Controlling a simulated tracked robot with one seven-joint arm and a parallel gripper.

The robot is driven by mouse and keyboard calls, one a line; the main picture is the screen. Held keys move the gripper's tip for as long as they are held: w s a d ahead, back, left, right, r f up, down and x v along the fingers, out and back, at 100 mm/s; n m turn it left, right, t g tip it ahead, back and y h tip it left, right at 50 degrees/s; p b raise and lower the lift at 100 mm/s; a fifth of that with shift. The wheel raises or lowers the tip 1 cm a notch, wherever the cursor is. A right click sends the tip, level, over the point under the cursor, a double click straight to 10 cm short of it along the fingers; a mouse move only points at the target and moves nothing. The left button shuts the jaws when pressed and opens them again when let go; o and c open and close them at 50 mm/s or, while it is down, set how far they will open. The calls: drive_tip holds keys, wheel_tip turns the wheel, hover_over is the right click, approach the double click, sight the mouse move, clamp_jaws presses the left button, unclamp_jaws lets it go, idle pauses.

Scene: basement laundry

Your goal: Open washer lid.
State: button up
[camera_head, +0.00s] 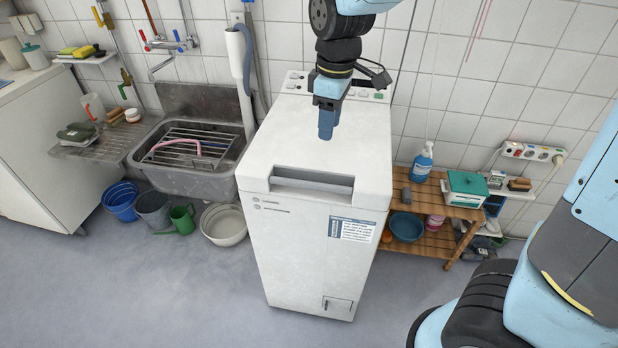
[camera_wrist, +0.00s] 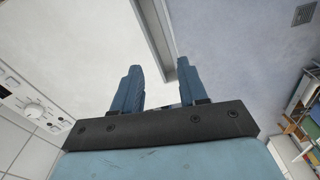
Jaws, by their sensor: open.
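The white top-loading washer (camera_head: 314,255) stands in the middle of the head view. Its lid (camera_head: 275,145) lies flat and closed, with a recessed grey handle (camera_head: 313,181) along the front edge. My gripper (camera_head: 326,133) points down over the right part of the lid, behind the handle. In the wrist view, my gripper's two blue fingers (camera_wrist: 158,80) are apart with nothing between them. The white lid (camera_wrist: 80,45) fills the left of that view, and the grey handle strip (camera_wrist: 154,40) runs beyond the fingertips. I cannot tell how high the fingertips are above the lid.
A control panel (camera_head: 300,83) lies along the washer's back. A metal sink (camera_head: 190,150) with a rack and hose is on the left. A wooden shelf (camera_head: 440,205) with a blue spray bottle (camera_head: 422,163) stands on the right. The floor (camera_head: 180,285) in front is clear.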

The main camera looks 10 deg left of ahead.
sight(310, 182)
drive_tip(key=shift+n+h, duration=0.3)
drive_tip(key=shift+n, duration=0.5)
drive_tip(key=a+f, duration=0.1)
drive_tip(key=f, duration=0.4)
drive_tip(key=a+f, duration=0.1)
drive_tip(key=f, duration=0.4)
drive_tip(key=a+f, duration=0.1)
drive_tip(key=f, duration=0.5)
drive_tip(key=shift+s+a, duration=0.3)
drive_tip(key=shift+a, duration=0.1)
clamp_jaws()
drive_tip(key=shift+a, duration=0.1)
